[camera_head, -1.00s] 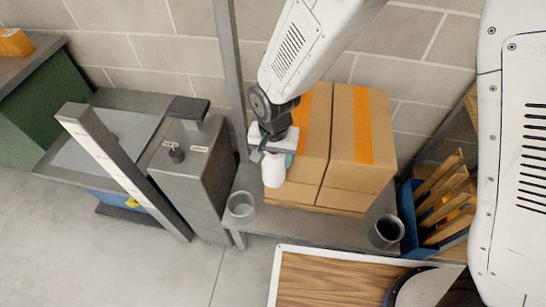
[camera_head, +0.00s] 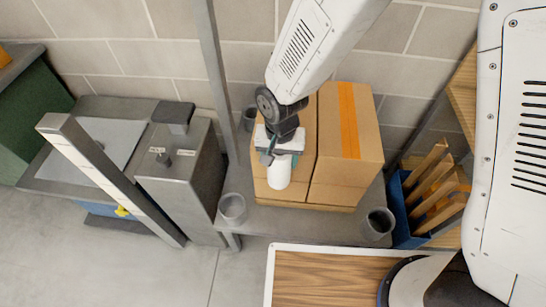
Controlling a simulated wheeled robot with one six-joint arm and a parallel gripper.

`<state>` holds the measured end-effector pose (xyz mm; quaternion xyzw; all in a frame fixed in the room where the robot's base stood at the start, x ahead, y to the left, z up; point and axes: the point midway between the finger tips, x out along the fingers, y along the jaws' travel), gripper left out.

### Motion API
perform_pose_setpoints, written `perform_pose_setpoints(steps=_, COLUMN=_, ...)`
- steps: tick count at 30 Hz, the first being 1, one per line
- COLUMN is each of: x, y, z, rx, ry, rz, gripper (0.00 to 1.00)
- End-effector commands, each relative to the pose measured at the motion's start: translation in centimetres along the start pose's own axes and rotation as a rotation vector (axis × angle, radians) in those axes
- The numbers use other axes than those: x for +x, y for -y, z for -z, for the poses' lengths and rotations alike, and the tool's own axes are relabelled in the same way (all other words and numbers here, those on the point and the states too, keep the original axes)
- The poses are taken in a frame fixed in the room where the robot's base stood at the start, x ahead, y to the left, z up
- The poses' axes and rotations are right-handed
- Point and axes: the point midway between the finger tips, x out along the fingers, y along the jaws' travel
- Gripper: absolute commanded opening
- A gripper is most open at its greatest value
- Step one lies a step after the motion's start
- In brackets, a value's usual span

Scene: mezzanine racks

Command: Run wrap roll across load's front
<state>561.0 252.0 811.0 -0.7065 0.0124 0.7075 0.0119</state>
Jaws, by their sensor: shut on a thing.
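The load is a set of cardboard boxes (camera_head: 345,150) with orange tape, standing on a grey shelf (camera_head: 295,222) against the wall. My gripper (camera_head: 279,158) is shut on a white wrap roll (camera_head: 279,174), which hangs below the fingers. The roll is in front of the left box in this view and covers part of its face. I cannot tell whether the roll touches the box. No wrap film is clearly visible on the boxes.
Grey cups stand at the shelf's front left (camera_head: 232,208) and front right (camera_head: 377,224). A grey post (camera_head: 217,80) rises left of the load. A metal cabinet (camera_head: 180,185) is further left. A blue bin (camera_head: 410,215) with wooden slats is right.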

Motion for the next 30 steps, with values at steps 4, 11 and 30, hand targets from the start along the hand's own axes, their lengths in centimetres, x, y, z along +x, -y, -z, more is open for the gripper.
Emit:
perform_pose_setpoints(steps=4, x=-0.1, y=-0.9, z=0.1, rx=0.002, ry=-0.002, rz=0.002, gripper=0.4)
perform_pose_setpoints(steps=11, x=-0.1, y=-1.6, z=0.2, rx=0.001, ry=-0.002, rz=0.002, gripper=0.4)
perform_pose_setpoints(steps=30, x=-0.1, y=-4.6, z=0.1, rx=0.001, ry=-0.002, rz=0.002, gripper=0.4)
